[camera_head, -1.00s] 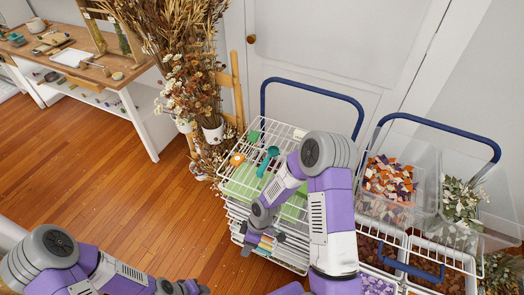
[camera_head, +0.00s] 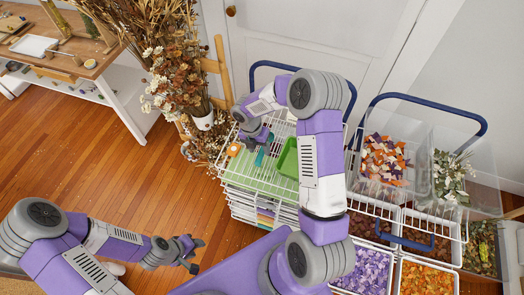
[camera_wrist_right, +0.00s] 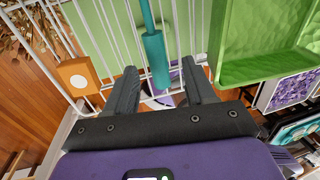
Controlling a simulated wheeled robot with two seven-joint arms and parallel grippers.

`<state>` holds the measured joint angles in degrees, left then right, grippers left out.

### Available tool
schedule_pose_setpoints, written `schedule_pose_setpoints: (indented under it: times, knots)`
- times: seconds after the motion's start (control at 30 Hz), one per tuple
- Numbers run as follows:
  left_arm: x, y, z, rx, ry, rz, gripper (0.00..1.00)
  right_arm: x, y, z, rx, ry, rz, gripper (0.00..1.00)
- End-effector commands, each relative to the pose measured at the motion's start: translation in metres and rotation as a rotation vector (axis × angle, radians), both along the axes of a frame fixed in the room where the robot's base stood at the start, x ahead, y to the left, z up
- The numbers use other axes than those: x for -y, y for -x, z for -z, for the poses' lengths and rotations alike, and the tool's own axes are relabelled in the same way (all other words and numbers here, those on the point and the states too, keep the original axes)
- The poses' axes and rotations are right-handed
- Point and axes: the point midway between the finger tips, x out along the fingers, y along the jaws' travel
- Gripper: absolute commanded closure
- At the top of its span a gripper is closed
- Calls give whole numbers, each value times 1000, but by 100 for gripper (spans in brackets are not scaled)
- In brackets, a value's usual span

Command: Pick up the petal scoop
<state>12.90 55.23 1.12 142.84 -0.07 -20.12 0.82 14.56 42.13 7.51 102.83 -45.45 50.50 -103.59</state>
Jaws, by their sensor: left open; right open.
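The teal petal scoop lies on the white wire top of the cart; its handle (camera_wrist_right: 156,55) shows in the right wrist view, and part of it shows in the head view (camera_head: 261,157). Its bowl is not visible in the wrist view. My right gripper (camera_wrist_right: 160,82) is open, with the handle's end between its two fingers in the picture; I cannot tell how high it is above the handle. In the head view the right gripper (camera_head: 252,138) is over the cart's top and hides part of the scoop. My left gripper (camera_head: 193,254) is open and empty over the floor.
A green tray (camera_wrist_right: 262,70) lies just right of the scoop. A small orange block (camera_wrist_right: 77,75) lies left of it. Another cart with bins of orange pieces (camera_head: 385,160) and purple pieces (camera_head: 366,268) stands at right. Dried flowers (camera_head: 175,80) stand behind left. Floor at left is clear.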

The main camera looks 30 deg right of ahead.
Motion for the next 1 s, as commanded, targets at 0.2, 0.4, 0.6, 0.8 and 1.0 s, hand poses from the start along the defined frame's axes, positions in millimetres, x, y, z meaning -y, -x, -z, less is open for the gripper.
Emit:
schedule_pose_setpoints:
  times: [0.2, 0.4, 0.6, 0.8, 1.0]
  knots:
    - [0, -1, 2, 3, -1, -1, 57, 4, 7, 30, -3, -2, 1, 46]
    - [0, -1, 2, 2, 0, -1, 57, 5, 7, 34, 0, -1, 0, 46]
    - [0, -1, 2, 3, -1, -1, 57, 5, 7, 34, 0, -1, 0, 61]
    - [0, -1, 2, 3, -1, -1, 57, 5, 7, 34, 0, -1, 0, 92]
    - [0, -1, 2, 3, -1, -1, 57, 5, 7, 34, 0, -1, 0, 100]
